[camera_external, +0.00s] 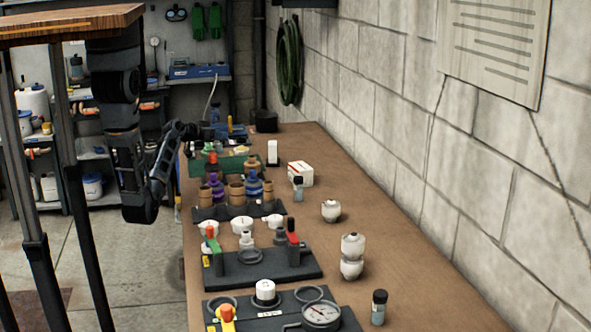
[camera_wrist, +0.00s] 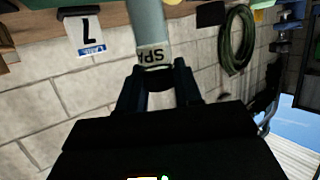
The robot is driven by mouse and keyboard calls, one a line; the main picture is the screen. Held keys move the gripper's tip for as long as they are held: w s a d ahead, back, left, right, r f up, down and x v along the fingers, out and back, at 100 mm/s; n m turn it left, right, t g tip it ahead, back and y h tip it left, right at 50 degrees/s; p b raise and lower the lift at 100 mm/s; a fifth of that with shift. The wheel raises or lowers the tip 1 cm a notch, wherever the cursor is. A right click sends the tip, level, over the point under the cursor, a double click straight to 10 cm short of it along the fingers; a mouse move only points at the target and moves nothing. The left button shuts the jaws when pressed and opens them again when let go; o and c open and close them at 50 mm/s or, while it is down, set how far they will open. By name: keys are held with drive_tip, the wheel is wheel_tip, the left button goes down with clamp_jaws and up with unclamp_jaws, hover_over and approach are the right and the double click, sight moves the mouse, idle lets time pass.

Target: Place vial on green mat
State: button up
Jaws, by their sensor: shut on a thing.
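In the wrist view, my gripper (camera_wrist: 158,75) is shut on a vial (camera_wrist: 147,22). The vial has a pale grey-blue body and a white label with black letters at the fingers. Its far end runs out of the top of the view. In the external view, my gripper (camera_external: 183,130) is at the left edge of the bench, near its far end. The held vial cannot be made out there. The green mat (camera_external: 238,166) lies on the far part of the bench, close to my gripper in the picture, with small bottles and other items on it.
Two other dark-capped vials stand on the bench (camera_external: 420,300), one at the front (camera_external: 378,308) and one near a white box (camera_external: 300,172). Black trays with fittings, valves and a gauge (camera_external: 321,315) line the left side. The right strip along the wall is mostly clear.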

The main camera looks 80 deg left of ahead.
sight(219, 144)
drive_tip(key=shift+a+f, duration=0.1)
drive_tip(key=shift+f, duration=1.95)
drive_tip(key=shift+f, duration=0.2)
drive_tip(key=o, duration=1)
drive_tip(key=shift+r, duration=0.2)
drive_tip(key=b+v, duration=0.1)
drive_tip(key=v, duration=1.1)
drive_tip(key=shift+b, duration=0.35)
